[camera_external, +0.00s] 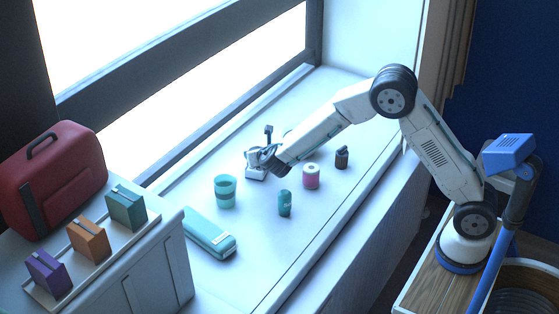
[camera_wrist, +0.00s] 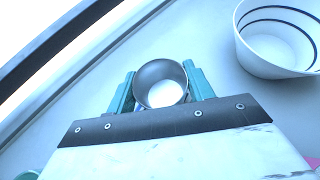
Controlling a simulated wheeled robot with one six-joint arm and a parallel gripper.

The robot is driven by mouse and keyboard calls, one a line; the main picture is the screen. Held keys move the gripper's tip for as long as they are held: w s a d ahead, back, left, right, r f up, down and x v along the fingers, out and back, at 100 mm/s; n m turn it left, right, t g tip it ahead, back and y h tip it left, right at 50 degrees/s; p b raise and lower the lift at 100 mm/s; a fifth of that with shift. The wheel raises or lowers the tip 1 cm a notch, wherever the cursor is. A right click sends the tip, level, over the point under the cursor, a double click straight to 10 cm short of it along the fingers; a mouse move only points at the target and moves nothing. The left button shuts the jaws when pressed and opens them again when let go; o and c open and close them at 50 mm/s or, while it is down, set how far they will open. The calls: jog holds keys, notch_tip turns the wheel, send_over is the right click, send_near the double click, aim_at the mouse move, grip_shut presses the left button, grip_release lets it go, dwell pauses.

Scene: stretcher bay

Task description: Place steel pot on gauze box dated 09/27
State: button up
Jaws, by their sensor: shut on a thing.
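My gripper (camera_external: 259,163) is low over the white window sill, with its teal fingers on both sides of the steel pot (camera_wrist: 158,73) in the wrist view. It is shut on the pot, a small round open-topped metal cup with a pale bottom. I cannot tell whether the pot touches the sill. Three boxes stand on a tray at the left: a purple box (camera_external: 48,275), an orange box (camera_external: 88,240) and a teal box (camera_external: 126,208). Their dates are too small to read, so I cannot tell which is dated 09/27.
On the sill are a teal cup (camera_external: 225,192), a teal case (camera_external: 209,234), a small teal can (camera_external: 285,204), a pink roll (camera_external: 311,177) and a dark jar (camera_external: 342,158). A striped white bowl (camera_wrist: 280,45) is near the pot. A red bag (camera_external: 58,180) stands behind the boxes.

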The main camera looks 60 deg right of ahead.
jog(key=shift+f, duration=0.1)
jog(key=o, duration=1)
jog(key=shift+s+a+r, duration=0.15)
jog(key=shift+s+r, duration=0.05)
jog(key=shift+r, duration=0.1)
jog(key=v, duration=1.1)
jog(key=shift+s+a, duration=0.1)
jog(key=shift+s, duration=0.15)
